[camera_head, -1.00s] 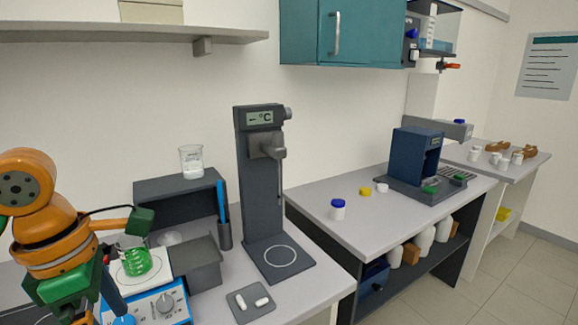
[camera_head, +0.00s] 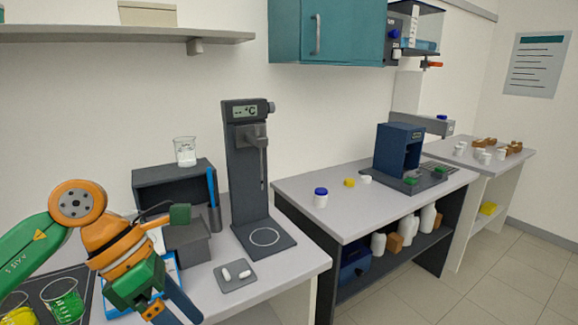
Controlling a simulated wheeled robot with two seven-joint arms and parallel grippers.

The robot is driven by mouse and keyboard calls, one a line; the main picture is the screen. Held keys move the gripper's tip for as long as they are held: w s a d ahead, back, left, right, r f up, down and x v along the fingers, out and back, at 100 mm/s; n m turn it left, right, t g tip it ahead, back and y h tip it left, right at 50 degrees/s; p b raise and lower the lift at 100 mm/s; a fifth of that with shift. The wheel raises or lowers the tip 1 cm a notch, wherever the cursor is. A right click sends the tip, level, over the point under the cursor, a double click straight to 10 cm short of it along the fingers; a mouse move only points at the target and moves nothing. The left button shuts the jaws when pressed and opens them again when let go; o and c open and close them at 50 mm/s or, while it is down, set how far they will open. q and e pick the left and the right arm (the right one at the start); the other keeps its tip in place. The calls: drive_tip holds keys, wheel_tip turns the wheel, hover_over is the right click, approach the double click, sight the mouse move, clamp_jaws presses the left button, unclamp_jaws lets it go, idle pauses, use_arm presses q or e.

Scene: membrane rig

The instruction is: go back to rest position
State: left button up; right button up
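My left arm comes in from the left, green and orange, and bends down over the front left bench. Its gripper (camera_head: 178,312) points down and right near the bottom edge. Its tips are near or past the frame edge, so whether it is open or holds anything is unclear. A beaker of green liquid (camera_head: 65,302) stands left of the gripper, with a yellow-green one (camera_head: 18,310) beside it, on a dark surface (camera_head: 85,277). My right gripper is not in view.
The arm largely hides a blue-edged hotplate (camera_head: 172,268). To its right are a grey box (camera_head: 188,243), a dark stand with a display (camera_head: 246,170) and a small tray with white pieces (camera_head: 235,277). A second bench (camera_head: 345,215) holds small jars and a blue machine (camera_head: 397,150).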

use_arm(q)
drive_tip(key=w+d+n+t+h, duration=0.2)
drive_tip(key=w+d+n+h, duration=0.55)
drive_tip(key=d+h, duration=0.4)
drive_tip(key=w+a+f+n+t+y, duration=0.35)
drive_tip(key=w+f+n+t, duration=0.45)
drive_tip(key=f+n+t, duration=0.5)
drive_tip(key=a+f+n+y, duration=0.6)
drive_tip(key=f+n, duration=0.5)
drive_tip(key=f, duration=0.1)
drive_tip(key=s+a+f+n+g+y, duration=0.3)
drive_tip(key=s+f+n, duration=0.2)
drive_tip(key=s+f, duration=0.5)
drive_tip(key=s+a+f+n+g+y, duration=0.35)
drive_tip(key=s+f, duration=0.45)
drive_tip(key=f, duration=0.4)
drive_tip(key=s+f+n+g+y, duration=0.1)
drive_tip(key=s+f+n+g, duration=0.1)
drive_tip(key=s, duration=1.1)
drive_tip(key=s+a+f+n+g, duration=0.1)
drive_tip(key=s+f+n+g, duration=0.2)
drive_tip(key=s+f, duration=0.4)
drive_tip(key=s+g, duration=0.1)
drive_tip(key=s, duration=0.4)
drive_tip(key=shift+s+g+y, duration=0.35)
